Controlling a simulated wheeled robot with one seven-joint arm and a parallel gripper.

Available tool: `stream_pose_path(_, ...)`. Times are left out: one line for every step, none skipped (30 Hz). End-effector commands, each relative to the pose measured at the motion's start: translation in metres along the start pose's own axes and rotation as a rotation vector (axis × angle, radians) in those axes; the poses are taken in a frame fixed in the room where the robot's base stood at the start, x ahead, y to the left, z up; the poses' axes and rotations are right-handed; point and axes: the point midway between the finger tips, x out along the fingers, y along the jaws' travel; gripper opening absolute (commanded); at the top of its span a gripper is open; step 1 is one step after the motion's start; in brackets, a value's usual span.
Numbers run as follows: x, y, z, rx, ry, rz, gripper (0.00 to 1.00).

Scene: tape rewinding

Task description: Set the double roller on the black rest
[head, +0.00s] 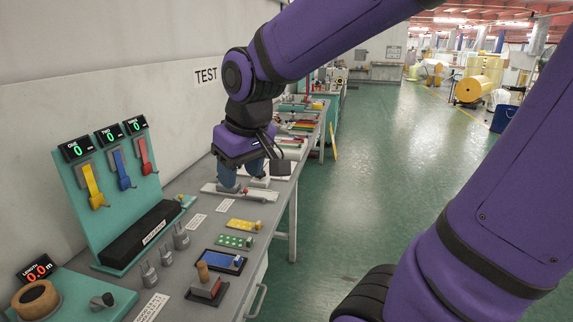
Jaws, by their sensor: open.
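My gripper (244,182) hangs from the purple wrist over the far part of the grey bench, fingers pointing down. It is open, with its fingertips close to a pale flat plate (210,190) bearing a small red part. I cannot tell whether the fingers touch anything there. A long black block (140,238) with a white label lies at the foot of the teal panel; it looks like the black rest, and its top looks bare. I cannot tell for sure which thing is the double roller; it may be partly hidden by the gripper.
Small grey metal pieces (181,237) stand before the black block. A wooden-knobbed block (205,286), a blue-topped device (225,262), a green plate (234,242) and a yellow plate (244,225) line the front edge. The teal panel (75,185) with colored handles rises behind.

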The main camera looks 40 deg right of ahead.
Motion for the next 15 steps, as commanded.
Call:
stream_pose_path(-0.011, 0.001, 0.009, 0.010, 0.021, 0.002, 0.52)
stream_pose_path(-0.016, 0.002, 0.014, 0.016, 0.031, 0.004, 0.52)
stream_pose_path(-0.023, 0.003, 0.021, 0.024, 0.045, 0.005, 0.52)
stream_pose_path(-0.028, 0.003, 0.026, 0.030, 0.055, 0.007, 0.52)
stream_pose_path(-0.033, 0.004, 0.032, 0.036, 0.063, 0.008, 0.52)
stream_pose_path(-0.039, 0.005, 0.040, 0.043, 0.077, 0.010, 0.52)
stream_pose_path(-0.043, 0.005, 0.045, 0.049, 0.087, 0.011, 0.52)
stream_pose_path(-0.048, 0.005, 0.050, 0.054, 0.096, 0.012, 0.52)
stream_pose_path(-0.052, 0.006, 0.057, 0.060, 0.108, 0.014, 0.52)
stream_pose_path(-0.055, 0.006, 0.062, 0.065, 0.115, 0.015, 0.52)
stream_pose_path(-0.058, 0.006, 0.066, 0.069, 0.123, 0.015, 0.52)
stream_pose_path(-0.061, 0.006, 0.072, 0.075, 0.132, 0.016, 0.52)
stream_pose_path(-0.063, 0.006, 0.075, 0.078, 0.137, 0.017, 0.52)
stream_pose_path(-0.065, 0.006, 0.079, 0.082, 0.143, 0.018, 0.52)
stream_pose_path(-0.067, 0.007, 0.082, 0.086, 0.148, 0.019, 0.52)
